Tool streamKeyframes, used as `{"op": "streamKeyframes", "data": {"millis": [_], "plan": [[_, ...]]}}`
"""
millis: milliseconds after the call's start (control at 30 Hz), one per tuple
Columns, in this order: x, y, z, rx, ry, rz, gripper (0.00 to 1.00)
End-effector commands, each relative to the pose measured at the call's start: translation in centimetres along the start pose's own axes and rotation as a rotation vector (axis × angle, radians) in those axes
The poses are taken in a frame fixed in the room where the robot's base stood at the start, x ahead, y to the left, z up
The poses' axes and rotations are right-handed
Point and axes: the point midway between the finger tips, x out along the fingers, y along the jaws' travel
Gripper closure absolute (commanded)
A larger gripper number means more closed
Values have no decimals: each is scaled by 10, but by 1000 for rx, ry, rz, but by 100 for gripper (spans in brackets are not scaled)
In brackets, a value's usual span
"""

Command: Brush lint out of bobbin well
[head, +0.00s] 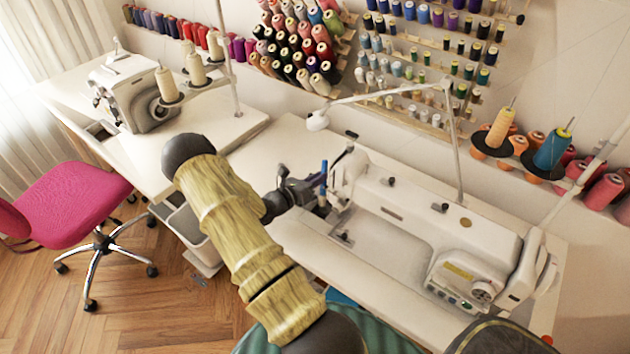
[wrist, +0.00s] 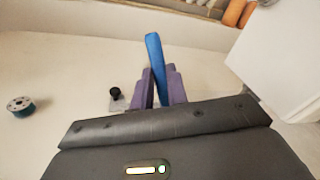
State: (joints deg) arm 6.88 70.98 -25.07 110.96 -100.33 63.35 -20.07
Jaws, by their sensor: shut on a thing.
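My gripper (head: 322,188) is over the left end of the white sewing machine (head: 430,215) in the head view. Its purple fingers (wrist: 158,90) are shut on a slim blue tool (wrist: 154,62), which looks like the brush. The tool also stands up from the fingers in the head view (head: 324,168). Any bristles are hidden or too small to make out. The white machine body (wrist: 285,60) is close at the right in the wrist view. A small metal part (head: 342,237) shows on the machine bed; I cannot make out the bobbin well.
A bobbin with blue thread (wrist: 20,106) lies on the white table at the left of the wrist view. A small black-knobbed metal piece (wrist: 115,97) stands just left of the fingers. A pink chair (head: 72,200) is at left.

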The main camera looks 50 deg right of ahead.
Motion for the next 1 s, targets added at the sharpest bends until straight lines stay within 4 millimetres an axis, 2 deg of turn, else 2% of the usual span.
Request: {"op": "streamKeyframes", "data": {"millis": [533,1000], "plan": [[18,5,1,0,1,3,100],[15,5,1,-1,2,4,100]]}}
